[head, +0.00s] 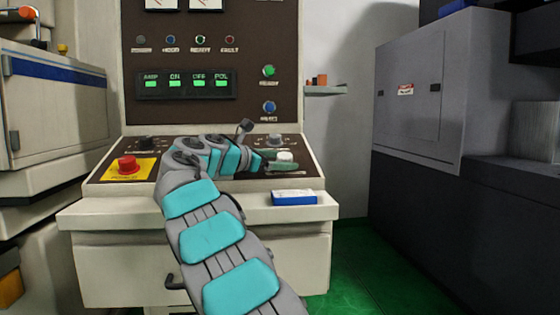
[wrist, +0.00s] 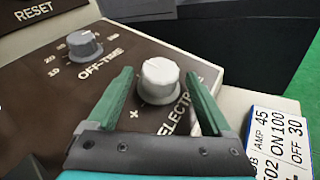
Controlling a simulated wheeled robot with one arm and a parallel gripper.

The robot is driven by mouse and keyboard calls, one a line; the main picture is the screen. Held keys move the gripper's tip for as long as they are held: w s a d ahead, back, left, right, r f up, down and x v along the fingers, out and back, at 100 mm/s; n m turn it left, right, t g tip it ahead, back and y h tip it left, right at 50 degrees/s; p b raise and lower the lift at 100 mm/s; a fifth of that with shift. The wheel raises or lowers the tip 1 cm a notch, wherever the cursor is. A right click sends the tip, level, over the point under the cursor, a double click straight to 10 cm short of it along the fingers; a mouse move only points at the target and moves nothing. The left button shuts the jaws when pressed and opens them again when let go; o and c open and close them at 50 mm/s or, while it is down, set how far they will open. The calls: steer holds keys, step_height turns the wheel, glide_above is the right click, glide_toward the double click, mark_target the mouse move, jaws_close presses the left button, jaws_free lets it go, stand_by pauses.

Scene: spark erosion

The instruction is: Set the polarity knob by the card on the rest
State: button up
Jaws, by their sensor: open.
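The white knob (wrist: 162,78), labelled ELECTRODE with a plus mark at its lower left, is on the brown sloping panel; it also shows in the head view (head: 285,156). I cannot make out a pointer on it. My gripper (wrist: 157,76) is open, with one green finger on each side of the knob; I cannot tell whether either finger touches it. The card (wrist: 279,145) lies on the ledge right of the panel, partly cut off, reading AMP 45, ON 100, OFF 30; its polarity line is outside the wrist view. In the head view it is a small blue-edged plate (head: 294,198).
A grey OFF-TIME knob (wrist: 85,46) stands left of the white knob. A red stop button (head: 128,164) on a yellow plate is at the panel's left. A green-lit display row (head: 187,84) includes POL. A grey cabinet (head: 420,90) stands to the right.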

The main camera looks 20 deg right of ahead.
steer(key=v, duration=0.7)
steer(key=shift+s+a, duration=0.2)
steer(key=shift+a, duration=0.15)
